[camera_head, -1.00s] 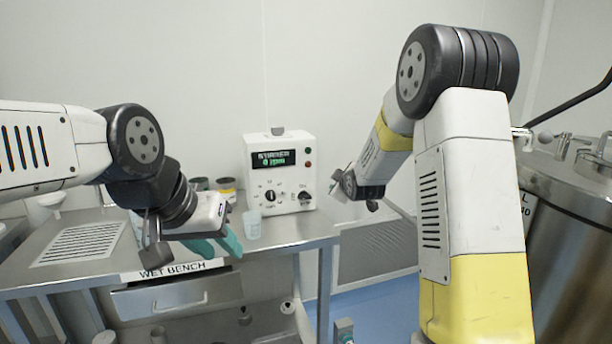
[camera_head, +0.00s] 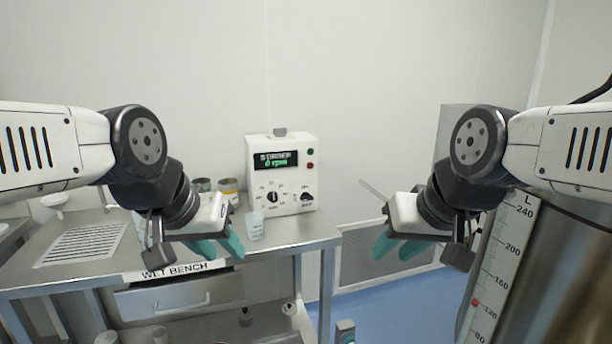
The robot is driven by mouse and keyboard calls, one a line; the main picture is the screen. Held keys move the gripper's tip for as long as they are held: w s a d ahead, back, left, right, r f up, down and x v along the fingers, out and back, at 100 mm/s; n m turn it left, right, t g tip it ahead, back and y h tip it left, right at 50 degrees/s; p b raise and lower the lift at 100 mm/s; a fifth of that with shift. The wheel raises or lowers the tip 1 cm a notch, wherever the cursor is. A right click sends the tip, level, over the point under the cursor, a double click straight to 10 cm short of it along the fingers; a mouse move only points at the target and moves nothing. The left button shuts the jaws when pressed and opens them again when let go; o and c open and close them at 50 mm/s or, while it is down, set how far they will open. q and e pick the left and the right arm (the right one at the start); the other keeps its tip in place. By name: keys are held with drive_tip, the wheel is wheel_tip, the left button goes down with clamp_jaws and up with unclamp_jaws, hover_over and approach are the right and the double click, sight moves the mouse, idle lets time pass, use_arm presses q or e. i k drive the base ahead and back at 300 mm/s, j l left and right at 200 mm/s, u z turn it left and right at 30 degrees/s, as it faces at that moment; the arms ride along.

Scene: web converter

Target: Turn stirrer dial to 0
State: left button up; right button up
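The white stirrer box (camera_head: 283,174) stands on the wet bench against the wall. Its dark display (camera_head: 276,160) shows green text that reads like "STIRRER 0 rpm". Two black dials sit low on its face, a left dial (camera_head: 272,197) and a right dial (camera_head: 306,197); the left one's pointer looks about upright. My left gripper (camera_head: 222,247) hangs in front of the bench, left of the box, its teal fingers apart and empty. My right gripper (camera_head: 393,248) is right of the bench, clear of the box, its teal fingers apart and empty.
A small clear beaker (camera_head: 254,226) stands on the bench just in front of the box. Jars (camera_head: 229,190) stand to its left. A steel tank (camera_head: 560,265) with a level scale (camera_head: 500,262) is at the right. Blue floor lies between bench and tank.

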sight(273, 196)
drive_tip(key=i+l+u, duration=0.15)
drive_tip(key=u, duration=0.25)
drive_tip(key=i+l+u, duration=0.15)
drive_tip(key=l+u, duration=0.2)
drive_tip(key=i+l+u, duration=0.1)
drive_tip(key=l+u, duration=0.15)
drive_tip(key=u, duration=0.15)
